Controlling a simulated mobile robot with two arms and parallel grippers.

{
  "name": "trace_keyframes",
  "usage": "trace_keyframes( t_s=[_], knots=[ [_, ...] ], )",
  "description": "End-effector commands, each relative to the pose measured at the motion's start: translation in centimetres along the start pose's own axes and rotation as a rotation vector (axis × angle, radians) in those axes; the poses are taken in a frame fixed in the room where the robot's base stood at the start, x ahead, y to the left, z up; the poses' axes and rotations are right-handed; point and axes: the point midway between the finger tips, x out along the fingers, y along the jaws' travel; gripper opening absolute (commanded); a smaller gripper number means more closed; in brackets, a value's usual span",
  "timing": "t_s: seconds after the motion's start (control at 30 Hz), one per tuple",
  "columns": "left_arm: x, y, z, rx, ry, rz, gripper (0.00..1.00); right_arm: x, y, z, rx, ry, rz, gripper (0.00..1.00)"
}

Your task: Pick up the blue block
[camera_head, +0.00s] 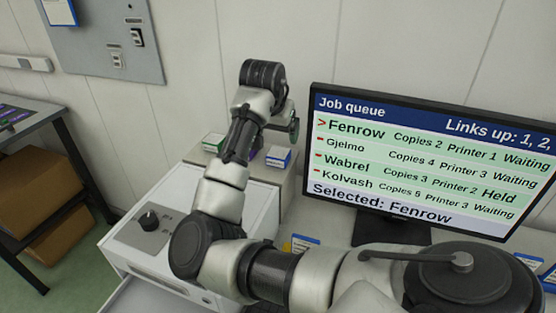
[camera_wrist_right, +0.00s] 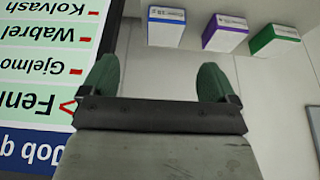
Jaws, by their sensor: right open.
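The blue block (camera_head: 278,158) is a small white box with a blue face, on the pale shelf left of the monitor. The right wrist view shows the blue block (camera_wrist_right: 166,28) at the top, beyond my fingers and apart from them. My right gripper (camera_head: 292,128) is above the shelf, partly hidden behind its own wrist. In the right wrist view my right gripper (camera_wrist_right: 156,80) has two green fingers spread wide with nothing between them. My left gripper is not in view.
A purple block (camera_wrist_right: 225,33) and a green block (camera_wrist_right: 274,40) stand in a row beside the blue one. The green block shows in the head view (camera_head: 213,143). The monitor (camera_head: 430,160) stands close on the right. A white printer (camera_head: 125,235) is at the lower left.

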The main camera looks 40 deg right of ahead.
Motion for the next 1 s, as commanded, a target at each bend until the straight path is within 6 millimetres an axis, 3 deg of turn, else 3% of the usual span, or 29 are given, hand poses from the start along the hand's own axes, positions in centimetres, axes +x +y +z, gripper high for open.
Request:
trace_keyframes(
  t_s=[0.3, 0.57, 0.8, 1.0],
  knots=[
    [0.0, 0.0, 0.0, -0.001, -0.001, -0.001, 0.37, 4.6, 0.0, 0.1, -0.002, -0.002, 0.003, 0.89],
    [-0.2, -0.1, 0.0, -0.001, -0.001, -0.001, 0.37, 6.7, -0.3, 0.0, -0.001, -0.003, 0.002, 0.89],
    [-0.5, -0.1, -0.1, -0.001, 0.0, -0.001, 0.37, 10.2, -0.8, -0.1, 0.0, -0.003, 0.002, 0.89],
    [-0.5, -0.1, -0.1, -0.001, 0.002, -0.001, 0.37, 10.9, -0.8, -0.1, 0.001, 0.0, 0.0, 0.89]
  ],
)
